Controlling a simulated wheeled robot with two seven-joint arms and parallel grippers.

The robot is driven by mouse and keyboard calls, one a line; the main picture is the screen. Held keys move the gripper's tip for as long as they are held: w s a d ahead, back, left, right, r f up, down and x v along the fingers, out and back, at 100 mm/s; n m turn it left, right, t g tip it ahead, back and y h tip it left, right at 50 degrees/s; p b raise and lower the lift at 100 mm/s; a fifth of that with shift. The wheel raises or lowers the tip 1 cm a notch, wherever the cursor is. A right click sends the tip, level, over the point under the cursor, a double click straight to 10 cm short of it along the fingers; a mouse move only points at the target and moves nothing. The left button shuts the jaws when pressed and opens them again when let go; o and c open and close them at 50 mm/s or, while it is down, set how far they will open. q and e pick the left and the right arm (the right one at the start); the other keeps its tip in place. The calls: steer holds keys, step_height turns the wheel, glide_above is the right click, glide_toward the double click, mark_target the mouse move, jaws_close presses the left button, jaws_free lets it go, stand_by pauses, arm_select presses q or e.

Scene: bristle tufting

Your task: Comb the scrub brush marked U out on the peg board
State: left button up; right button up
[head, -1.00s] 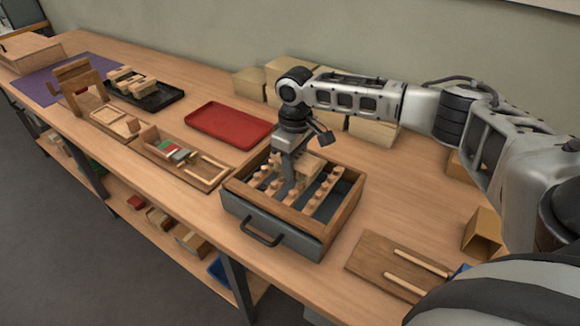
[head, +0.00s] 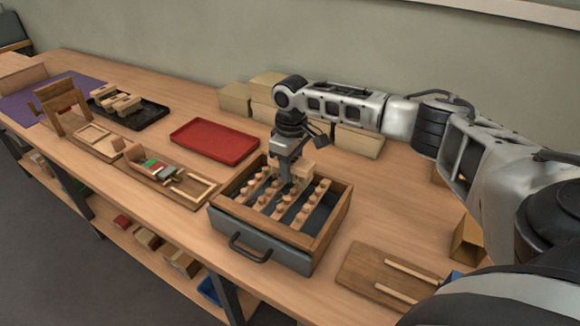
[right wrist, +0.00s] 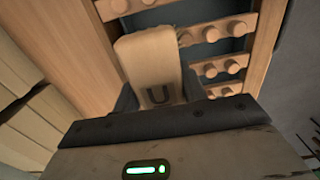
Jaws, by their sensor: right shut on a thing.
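The scrub brush marked U (right wrist: 152,68) is a pale wooden block, with the dark letter U facing the right wrist camera. My right gripper (head: 290,180) is shut on it and holds it at the far side of the peg board. The brush (head: 302,170) partly shows beside the fingers in the head view. The peg board (head: 322,189) has several wooden rails with round pegs, set in a wood-rimmed grey box with a front handle. Pegs (right wrist: 212,34) lie close to the brush's edge; I cannot tell whether they touch. My left gripper is not in view.
A red tray (head: 214,141) lies behind and left of the box. A black tray with several brush blocks (head: 130,104) is farther left. A board with two sticks (head: 385,275) lies at right. Pale blocks (head: 235,99) stand along the wall.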

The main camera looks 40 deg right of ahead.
steer(key=shift+s+a, duration=0.5)
steer(key=shift+a, duration=0.7)
steer(key=shift+s+a, duration=0.45)
steer(key=shift+a, duration=0.7)
steer(key=shift+s+a, duration=0.5)
steer(key=shift+a, duration=0.7)
steer(key=shift+w+d+f, duration=0.1)
steer(key=shift+w+d, duration=0.35)
steer(key=shift+d, duration=0.8)
steer(key=shift+w+d+r, duration=0.1)
steer(key=shift+w+d, duration=0.4)
steer(key=shift+d, duration=0.75)
steer(key=shift+w+d+f, duration=0.1)
steer(key=shift+w+d, duration=0.35)
steer(key=shift+d, duration=0.8)
steer(key=shift+s+a, duration=0.25)
steer(key=shift+a, duration=0.45)
steer(key=shift+s+a, duration=0.2)
steer(key=shift+a, duration=0.45)
steer(key=shift+s+a, duration=0.25)
steer(key=shift+a, duration=0.45)
